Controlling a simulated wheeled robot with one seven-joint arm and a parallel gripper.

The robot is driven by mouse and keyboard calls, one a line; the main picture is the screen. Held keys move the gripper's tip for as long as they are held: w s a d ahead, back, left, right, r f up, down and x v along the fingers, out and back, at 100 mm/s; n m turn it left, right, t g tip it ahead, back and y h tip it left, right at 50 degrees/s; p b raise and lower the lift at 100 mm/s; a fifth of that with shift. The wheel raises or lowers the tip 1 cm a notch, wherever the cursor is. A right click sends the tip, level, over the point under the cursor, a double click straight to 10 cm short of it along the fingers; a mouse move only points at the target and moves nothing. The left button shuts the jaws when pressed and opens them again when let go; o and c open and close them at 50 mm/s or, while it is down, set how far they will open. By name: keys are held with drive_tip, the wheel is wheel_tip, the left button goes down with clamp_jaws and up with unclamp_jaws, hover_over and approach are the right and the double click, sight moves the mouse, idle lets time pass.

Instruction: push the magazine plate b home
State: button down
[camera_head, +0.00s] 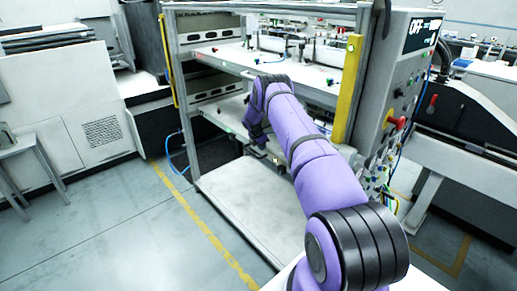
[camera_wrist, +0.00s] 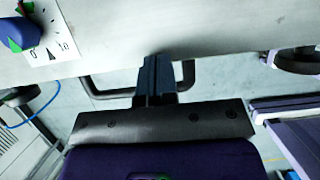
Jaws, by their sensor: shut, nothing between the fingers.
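A light grey plate (camera_wrist: 215,30) fills the top of the wrist view, with a dark loop handle (camera_wrist: 100,93) at its front edge. In the head view a lower plate (camera_head: 226,112) sits in the frame under an upper plate (camera_head: 222,56); I cannot tell which is b. My gripper (camera_wrist: 155,66) is shut and empty, its fingertips at the plate's front edge and overlapping the handle in view. Whether they touch is unclear. In the head view my arm hides much of the lower plate's front, and my gripper is hard to make out.
A yellow upright (camera_head: 348,90) and a control box (camera_head: 400,85) with a red button stand right of my arm. A blue knob (camera_wrist: 18,34) sits at the wrist view's upper left, a dark round part (camera_wrist: 297,60) at right. A pale lower deck (camera_head: 250,195) lies below.

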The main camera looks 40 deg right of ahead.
sight(256, 155)
drive_tip(key=shift+s+a+f, duration=0.1)
drive_tip(key=shift+s+f, duration=0.15)
drive_tip(key=shift+f, duration=0.1)
drive_tip(key=shift+w+a, duration=0.1)
drive_tip(key=shift+a, duration=0.4)
drive_tip(key=a, duration=0.2)
drive_tip(key=shift+w+a+r, duration=0.1)
drive_tip(key=shift+a+r, duration=0.05)
drive_tip(key=shift+a, duration=0.2)
drive_tip(key=v, duration=1)
drive_tip(key=shift+r, duration=0.2)
drive_tip(key=shift+a, duration=0.1)
